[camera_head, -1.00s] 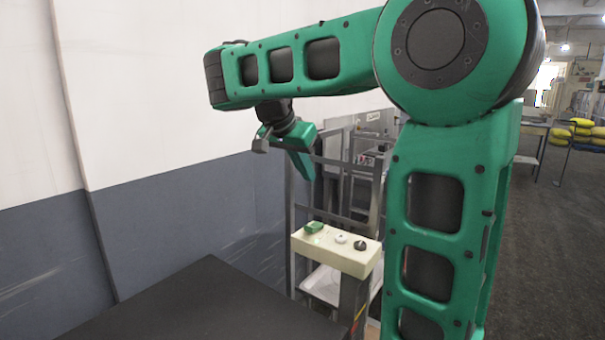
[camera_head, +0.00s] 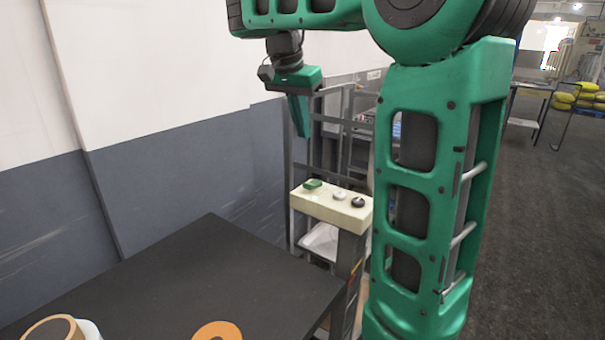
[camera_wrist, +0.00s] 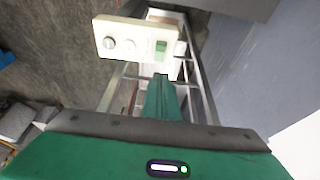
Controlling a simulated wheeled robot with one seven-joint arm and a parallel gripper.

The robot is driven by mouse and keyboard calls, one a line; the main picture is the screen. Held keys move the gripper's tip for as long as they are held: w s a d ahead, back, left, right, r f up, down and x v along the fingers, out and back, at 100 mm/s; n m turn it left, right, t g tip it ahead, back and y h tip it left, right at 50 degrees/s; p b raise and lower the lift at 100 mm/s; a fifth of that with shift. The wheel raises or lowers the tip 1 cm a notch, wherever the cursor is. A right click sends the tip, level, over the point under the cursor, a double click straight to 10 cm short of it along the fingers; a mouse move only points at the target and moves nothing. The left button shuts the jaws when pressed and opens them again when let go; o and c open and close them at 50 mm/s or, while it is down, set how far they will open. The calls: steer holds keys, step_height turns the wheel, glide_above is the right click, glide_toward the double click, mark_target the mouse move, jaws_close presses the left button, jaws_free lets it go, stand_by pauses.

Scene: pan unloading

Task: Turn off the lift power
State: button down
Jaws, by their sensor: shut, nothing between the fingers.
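The lift's control box (camera_head: 327,211) is a cream block on a grey post beside the metal lift frame (camera_head: 290,170). On its top are a green switch (camera_head: 313,184), a white button (camera_head: 339,194) and a black knob (camera_head: 358,202). My gripper (camera_head: 301,131) is shut and empty, pointing down above the green switch end, apart from the box. In the wrist view the control box (camera_wrist: 130,57) lies beyond the shut fingertips (camera_wrist: 161,80), with the green switch (camera_wrist: 161,46) nearest to them and the knob (camera_wrist: 109,43) at the left.
A grey and white wall (camera_head: 190,160) is at the left. Open floor (camera_head: 545,230) lies at the right.

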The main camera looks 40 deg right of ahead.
glide_above(310, 184)
step_height(310, 184, down, 9)
steer(key=shift+a+f, duration=0.1)
steer(key=shift+a, duration=0.05)
steer(key=f, duration=0.1)
steer(key=a+f, duration=0.1)
steer(key=f, duration=0.1)
steer(key=shift+s+a, duration=0.15)
steer(key=shift+a+f, duration=0.2)
steer(key=shift+f, duration=0.15)
steer(key=shift+s+d, duration=0.1)
